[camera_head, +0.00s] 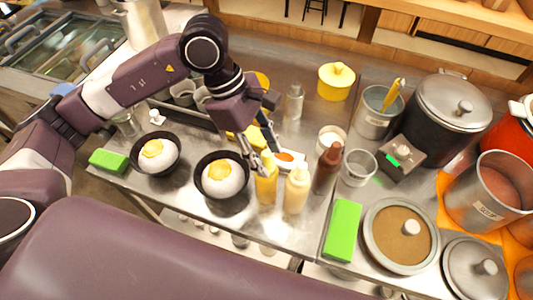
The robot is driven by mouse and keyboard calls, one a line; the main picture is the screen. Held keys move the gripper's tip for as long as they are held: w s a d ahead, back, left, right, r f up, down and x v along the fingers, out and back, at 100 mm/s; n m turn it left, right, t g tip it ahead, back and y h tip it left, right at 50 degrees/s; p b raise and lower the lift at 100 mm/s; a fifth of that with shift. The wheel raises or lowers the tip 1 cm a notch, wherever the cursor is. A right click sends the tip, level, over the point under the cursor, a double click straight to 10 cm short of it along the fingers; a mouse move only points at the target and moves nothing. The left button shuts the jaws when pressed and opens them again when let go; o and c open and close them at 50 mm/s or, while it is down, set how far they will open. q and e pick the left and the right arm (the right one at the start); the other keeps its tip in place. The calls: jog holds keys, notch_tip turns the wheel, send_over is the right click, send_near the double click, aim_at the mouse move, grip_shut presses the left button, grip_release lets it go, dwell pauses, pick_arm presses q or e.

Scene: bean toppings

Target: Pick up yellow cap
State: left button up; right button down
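A yellow lid with a knob (337,75) sits on a round yellow pot (335,91) at the back of the counter. A yellow squeeze bottle (265,188) stands near the front edge; its top is partly hidden by my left gripper. My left gripper (267,157) points down just above and behind this bottle, with its fingers apart and nothing seen between them. I cannot tell whether it touches the bottle. The yellow lid is well to the right of and behind the gripper. My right gripper is not in view.
A cream bottle (296,190) and a brown bottle (326,170) stand right of the yellow one. Two dark bowls with rice and egg (222,193) (156,172) are on the left. A clear shaker (294,102) stands before the yellow pot. Metal pots crowd the right.

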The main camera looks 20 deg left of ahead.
pick_arm(q)
jog(key=c, duration=0.8)
